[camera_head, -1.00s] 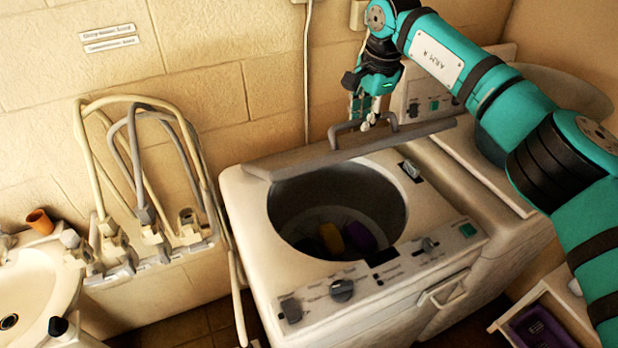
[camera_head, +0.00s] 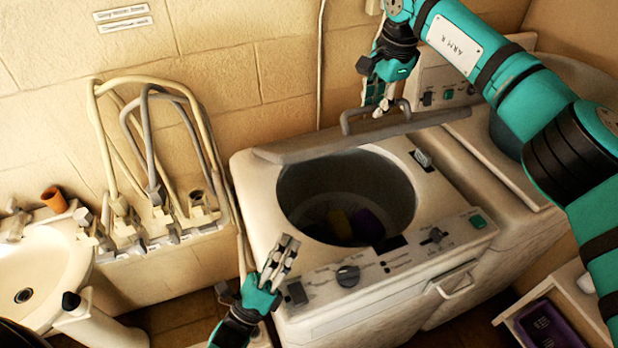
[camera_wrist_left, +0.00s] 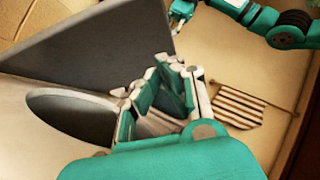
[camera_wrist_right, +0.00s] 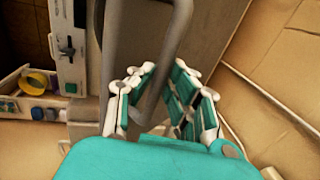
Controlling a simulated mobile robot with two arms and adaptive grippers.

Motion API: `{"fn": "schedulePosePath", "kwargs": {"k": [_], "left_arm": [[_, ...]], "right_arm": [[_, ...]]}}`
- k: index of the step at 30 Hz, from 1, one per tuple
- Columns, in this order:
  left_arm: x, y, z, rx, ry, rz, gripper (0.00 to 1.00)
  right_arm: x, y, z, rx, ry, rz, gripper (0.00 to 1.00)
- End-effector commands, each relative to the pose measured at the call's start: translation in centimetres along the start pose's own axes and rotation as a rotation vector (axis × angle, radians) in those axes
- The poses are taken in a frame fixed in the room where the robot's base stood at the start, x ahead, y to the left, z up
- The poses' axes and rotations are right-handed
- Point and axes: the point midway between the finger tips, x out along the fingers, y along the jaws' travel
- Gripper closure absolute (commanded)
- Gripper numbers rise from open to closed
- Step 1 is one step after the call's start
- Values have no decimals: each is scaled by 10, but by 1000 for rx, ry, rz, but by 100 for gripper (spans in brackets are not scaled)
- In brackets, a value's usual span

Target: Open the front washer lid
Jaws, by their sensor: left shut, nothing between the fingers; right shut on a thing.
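The front washer (camera_head: 262,195) has its grey lid (camera_head: 330,145) standing raised at the back of the round drum opening. The lid also shows as a large grey panel in the left wrist view (camera_wrist_left: 95,55). My right gripper (camera_head: 380,104) is shut on the lid's grey handle (camera_head: 346,122). In the right wrist view the handle bar (camera_wrist_right: 151,100) runs between the fingers. My left gripper (camera_head: 284,254) is shut and empty, at the washer's front left corner beside the control panel.
A purple and a yellow item lie in the drum. A second washer (camera_head: 515,172) stands behind to the right. A sink (camera_head: 50,265) and wall pipes (camera_head: 150,160) are at left. An open drawer with a purple container (camera_head: 545,325) is at lower right.

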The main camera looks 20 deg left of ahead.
Motion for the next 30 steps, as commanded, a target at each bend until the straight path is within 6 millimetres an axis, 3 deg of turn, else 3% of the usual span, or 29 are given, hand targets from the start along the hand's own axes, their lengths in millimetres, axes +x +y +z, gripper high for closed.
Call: {"fn": "schedulePosePath", "kwargs": {"k": [8,19,24,30], "left_arm": [[34,-12,2,-3,-19,-37,100],[111,-14,3,-4,-18,-35,100],[126,-14,22,-3,-16,-32,100],[134,-13,30,-4,-15,-30,100]], "right_arm": [[2,0,0,-2,1,-1,100],[2,0,0,-2,1,-1,100],[2,0,0,-2,2,-1,100],[2,0,0,-2,2,-1,100]]}}
